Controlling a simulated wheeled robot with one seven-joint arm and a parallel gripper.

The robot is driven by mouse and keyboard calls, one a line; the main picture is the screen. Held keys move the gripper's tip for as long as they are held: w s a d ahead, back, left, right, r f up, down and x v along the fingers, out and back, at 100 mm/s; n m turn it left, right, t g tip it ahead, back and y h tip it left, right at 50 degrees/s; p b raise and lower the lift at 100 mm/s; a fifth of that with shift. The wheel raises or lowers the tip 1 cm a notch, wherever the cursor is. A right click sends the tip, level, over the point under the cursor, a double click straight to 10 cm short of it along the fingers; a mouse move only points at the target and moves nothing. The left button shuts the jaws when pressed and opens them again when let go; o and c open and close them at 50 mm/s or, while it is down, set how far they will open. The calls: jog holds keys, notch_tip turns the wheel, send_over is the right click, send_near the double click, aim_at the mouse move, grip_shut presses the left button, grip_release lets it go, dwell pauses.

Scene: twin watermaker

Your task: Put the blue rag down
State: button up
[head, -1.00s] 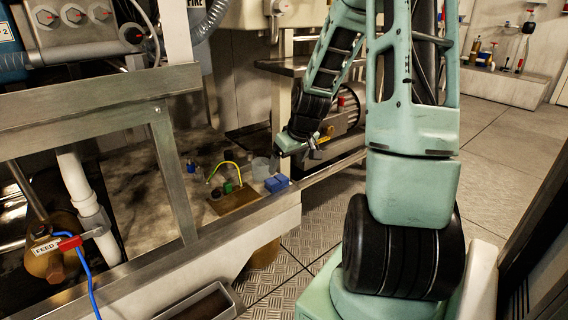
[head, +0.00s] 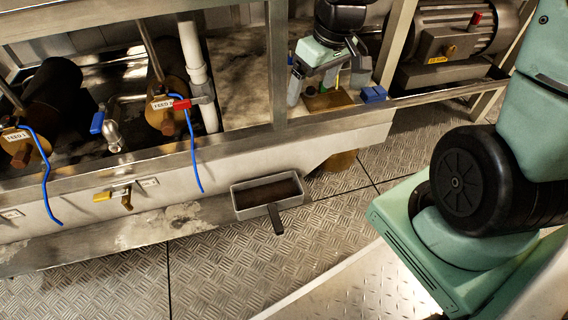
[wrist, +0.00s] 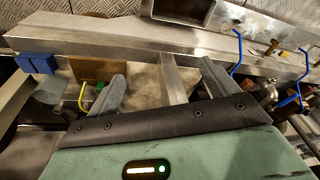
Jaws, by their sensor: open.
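The blue rag (head: 373,93) appears as a small folded blue bundle on the right end of the skid ledge, beside a brown board. It also shows at the left of the wrist view (wrist: 35,63), outside my jaws. My gripper (head: 326,84) is over the ledge, just left of the blue bundle in the head view. In the wrist view my gripper (wrist: 162,70) has its two grey fingers spread, with nothing held between them. The bundle and the fingers are apart. The bundle's exact cloth shape is too small to tell.
The brown board (wrist: 92,70) with a yellow wire lies near the fingers. A steel frame post (head: 277,65) stands left of my gripper. A grey tray (head: 268,194) projects below the ledge. Blue hoses (head: 193,150) hang at the left. The chequered floor in front is clear.

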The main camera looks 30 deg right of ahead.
jog(key=s+a+r+n+g, duration=0.2)
jog(key=s+a+n, duration=0.3)
jog(key=s+a, duration=1.2)
jog(key=shift+s+r+h, duration=0.25)
jog(key=shift+h, duration=0.05)
notch_tip(320, 180, up, 48)
jog(key=p, duration=4.8)
jog(key=shift+r, duration=0.15)
